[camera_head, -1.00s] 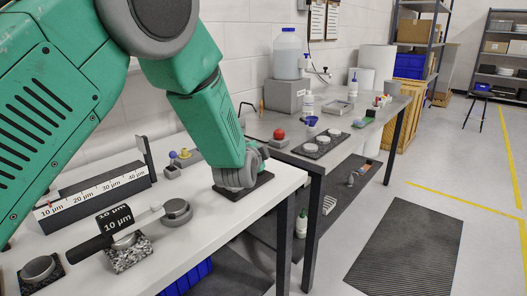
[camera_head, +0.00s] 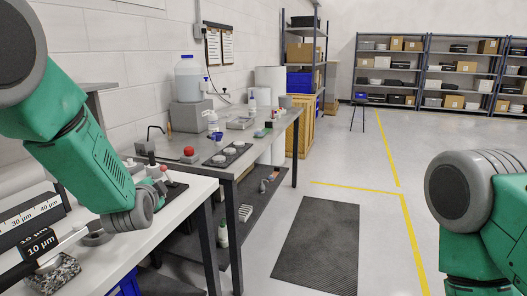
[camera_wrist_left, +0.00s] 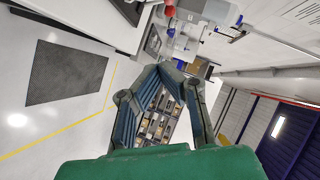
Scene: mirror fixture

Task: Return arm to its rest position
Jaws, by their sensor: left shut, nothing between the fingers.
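My left arm comes in from the left in the head view, its green links reaching down over the white table (camera_head: 165,236). Its grey wrist end hangs over the table's right part, and the fingers cannot be made out there. In the left wrist view, my left gripper (camera_wrist_left: 172,70) shows its two bluish-grey fingers bowed apart in the middle and meeting at the tips, with nothing between them. Through the gap I see only distant shelves. Part of my right arm shows at the right edge of the head view; its gripper is out of frame.
A dark mat (camera_head: 318,240) lies on open floor; shelves (camera_head: 440,75) stand far back.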

